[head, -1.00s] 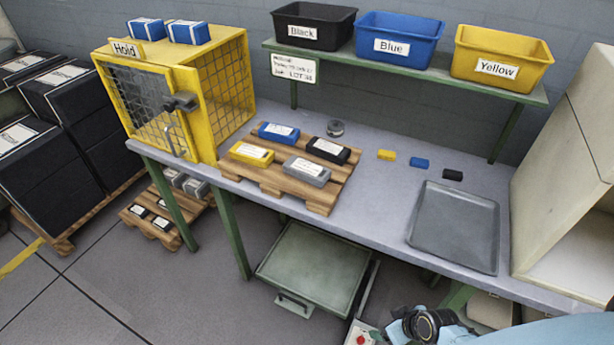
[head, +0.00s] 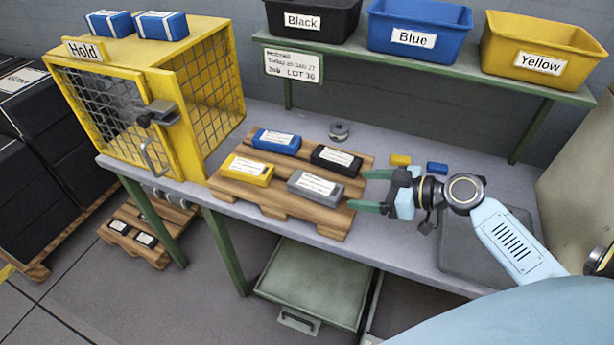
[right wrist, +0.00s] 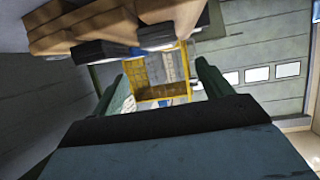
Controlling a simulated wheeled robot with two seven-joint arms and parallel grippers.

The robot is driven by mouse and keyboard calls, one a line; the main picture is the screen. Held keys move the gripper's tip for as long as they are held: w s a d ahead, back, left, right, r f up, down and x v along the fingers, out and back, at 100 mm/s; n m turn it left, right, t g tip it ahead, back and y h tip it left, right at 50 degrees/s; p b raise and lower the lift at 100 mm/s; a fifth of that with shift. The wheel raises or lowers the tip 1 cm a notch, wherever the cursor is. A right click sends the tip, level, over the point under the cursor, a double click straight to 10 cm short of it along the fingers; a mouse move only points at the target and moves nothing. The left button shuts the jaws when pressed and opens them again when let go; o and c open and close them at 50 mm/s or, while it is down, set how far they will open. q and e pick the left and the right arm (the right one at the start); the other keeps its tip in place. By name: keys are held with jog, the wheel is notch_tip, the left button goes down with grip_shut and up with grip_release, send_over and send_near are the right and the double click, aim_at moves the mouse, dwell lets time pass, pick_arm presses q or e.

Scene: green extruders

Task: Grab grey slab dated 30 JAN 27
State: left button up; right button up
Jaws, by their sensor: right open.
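The grey slab (head: 315,187) lies flat at the front right of a wooden pallet (head: 290,222) on the bench. It has a white label, too small to read. My right gripper (head: 364,190) is open and empty, just right of the grey slab and apart from it, with its fingers pointing left. Its two fingers also show spread in the right wrist view (right wrist: 160,78), with nothing between them. A black slab (head: 336,159), a blue slab (head: 276,142) and a yellow slab (head: 247,170) share the pallet. My left gripper is not in view.
A yellow cage marked Hold (head: 185,115) stands left of the pallet. A grey tray (head: 462,262) lies right, partly behind my arm. Small yellow (head: 400,160) and blue (head: 437,168) blocks lie behind my gripper. Black, blue and yellow bins (head: 540,62) stand on the shelf above.

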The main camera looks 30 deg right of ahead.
aim_at(319, 185)
jog(key=x, duration=0.5)
jog(key=shift+a, duration=0.35)
jog(key=shift+w+a+f, duration=0.2)
jog(key=shift+w, duration=0.15)
jog(key=shift+r+p+x, duration=0.25)
jog(key=shift+p+x, duration=0.25)
jog(key=shift+x, duration=0.65)
jog(key=x, duration=0.2)
jog(key=shift+w+f, duration=0.1)
jog(key=shift+w, duration=0.3)
jog(key=shift+w+a+f, duration=0.15)
jog(key=shift+a, duration=0.1)
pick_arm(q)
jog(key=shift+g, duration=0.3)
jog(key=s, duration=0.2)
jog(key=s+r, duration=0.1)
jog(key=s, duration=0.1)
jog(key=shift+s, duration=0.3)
pick_arm(e)
jog(key=c, duration=1.2)
